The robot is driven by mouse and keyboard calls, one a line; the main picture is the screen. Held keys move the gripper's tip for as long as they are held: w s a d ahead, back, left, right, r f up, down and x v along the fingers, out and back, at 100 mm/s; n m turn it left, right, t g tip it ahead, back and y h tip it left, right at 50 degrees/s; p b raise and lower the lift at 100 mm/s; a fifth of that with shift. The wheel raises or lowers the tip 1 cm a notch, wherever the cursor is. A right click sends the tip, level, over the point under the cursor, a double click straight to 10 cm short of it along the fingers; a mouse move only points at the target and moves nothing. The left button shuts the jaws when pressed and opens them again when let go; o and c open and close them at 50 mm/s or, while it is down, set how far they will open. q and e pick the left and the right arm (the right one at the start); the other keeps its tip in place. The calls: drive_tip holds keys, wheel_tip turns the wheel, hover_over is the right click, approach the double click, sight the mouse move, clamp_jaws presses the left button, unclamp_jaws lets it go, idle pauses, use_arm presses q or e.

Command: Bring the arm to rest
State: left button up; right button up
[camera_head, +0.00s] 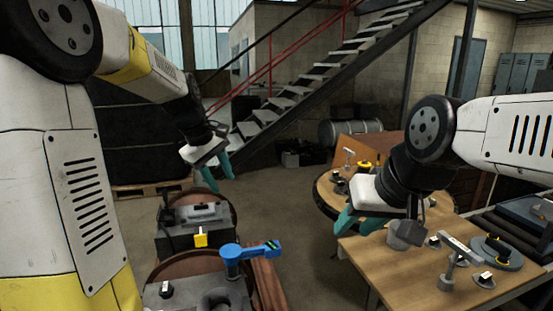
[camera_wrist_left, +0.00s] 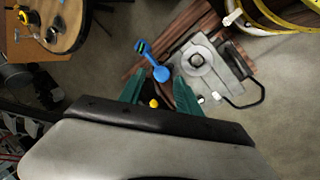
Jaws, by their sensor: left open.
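My left gripper (camera_head: 218,178) hangs in the air at the upper left of the head view, fingers pointing down. In the left wrist view its two teal fingers (camera_wrist_left: 160,90) are spread with nothing held between them. It is well above the floor and apart from the things below. My right gripper (camera_head: 360,222) is at the right of the head view, above the near left edge of the wooden table (camera_head: 400,268). Its teal fingers look spread, and I see nothing held in them.
A blue tool (camera_head: 235,256) lies on the lower-left stand; it also shows in the left wrist view (camera_wrist_left: 158,70). A grey machine part with a yellow block (camera_head: 200,240) stands behind it. A grey cup (camera_head: 402,236) is near my right gripper. Stairs (camera_head: 310,80) rise behind open floor.

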use_arm(q)
drive_tip(key=s+r+m+t, duration=0.1)
drive_tip(key=s+m, duration=0.9)
drive_tip(key=s, duration=1.3)
drive_tip(key=shift+s+d+r+t+y, duration=0.2)
drive_tip(key=shift+d+t+y, duration=0.15)
drive_tip(key=shift+t, duration=0.55)
